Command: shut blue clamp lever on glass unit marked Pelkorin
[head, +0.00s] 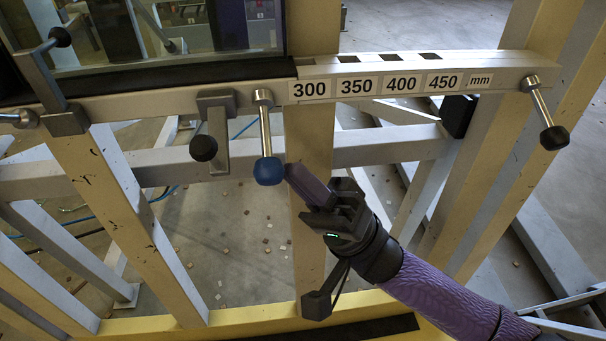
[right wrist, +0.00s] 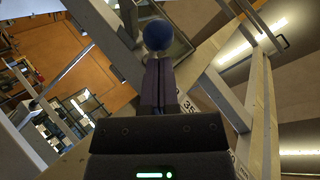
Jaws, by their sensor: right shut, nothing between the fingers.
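The blue clamp lever (head: 266,132) is a silver rod hanging down from its pivot on the grey rail, with a blue ball at its lower end. The ball also shows in the right wrist view (right wrist: 158,35), just beyond my fingertips. My right gripper (head: 291,171) is shut and empty, close to the right of the ball; I cannot tell whether it touches. Its shut fingers fill the middle of the right wrist view (right wrist: 157,62). The glass unit (head: 165,38) stands on the rail at upper left; no Pelkorin marking is readable. My left gripper is not in view.
Black-knobbed levers sit left of the blue one (head: 203,148), at the far left (head: 60,37) and at the rail's right end (head: 540,105). A scale strip (head: 378,86) marks 300 to 450 mm. Yellow and grey frame bars (head: 130,220) surround open gaps over the floor.

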